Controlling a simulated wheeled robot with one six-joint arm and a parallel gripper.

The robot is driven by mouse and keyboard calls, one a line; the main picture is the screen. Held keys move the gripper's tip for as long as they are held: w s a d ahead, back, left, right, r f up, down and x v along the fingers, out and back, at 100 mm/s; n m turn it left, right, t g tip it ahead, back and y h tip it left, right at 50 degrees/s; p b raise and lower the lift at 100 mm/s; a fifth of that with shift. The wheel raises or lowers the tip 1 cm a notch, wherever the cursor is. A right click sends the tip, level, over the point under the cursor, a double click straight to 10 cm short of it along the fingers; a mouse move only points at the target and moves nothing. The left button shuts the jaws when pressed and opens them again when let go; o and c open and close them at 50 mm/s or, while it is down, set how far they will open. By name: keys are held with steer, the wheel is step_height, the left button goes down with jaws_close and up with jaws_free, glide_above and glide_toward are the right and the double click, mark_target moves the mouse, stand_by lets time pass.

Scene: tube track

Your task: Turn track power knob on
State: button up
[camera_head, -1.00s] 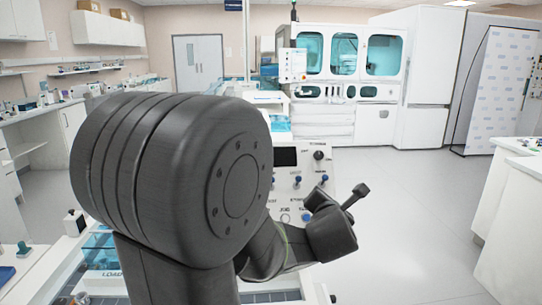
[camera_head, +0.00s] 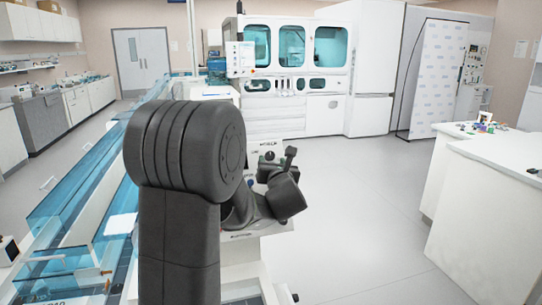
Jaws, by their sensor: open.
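A white control panel (camera_head: 258,145) shows in the head view just beyond my arm, and only a small upper part of it is visible. A small dark knob (camera_head: 270,156) sits on that part below some lettering too small to read surely. I cannot tell whether it is the track power knob or how it is turned. My arm's dark wrist stands in front of the panel and hides most of its face. My gripper's fingers cannot be made out; a short dark piece sticks up from the wrist.
Clear blue covers (camera_head: 75,195) run along a track on the left. A white bench (camera_head: 490,185) with small items (camera_head: 483,124) stands at the right. A large white machine (camera_head: 290,75) stands at the back. Open floor (camera_head: 370,200) lies between my arm and the right bench.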

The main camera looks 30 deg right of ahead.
mark_target(270, 157)
steer(key=shift+x, duration=1.6)
steer(key=c, duration=1)
steer(key=shift+o, duration=0.2)
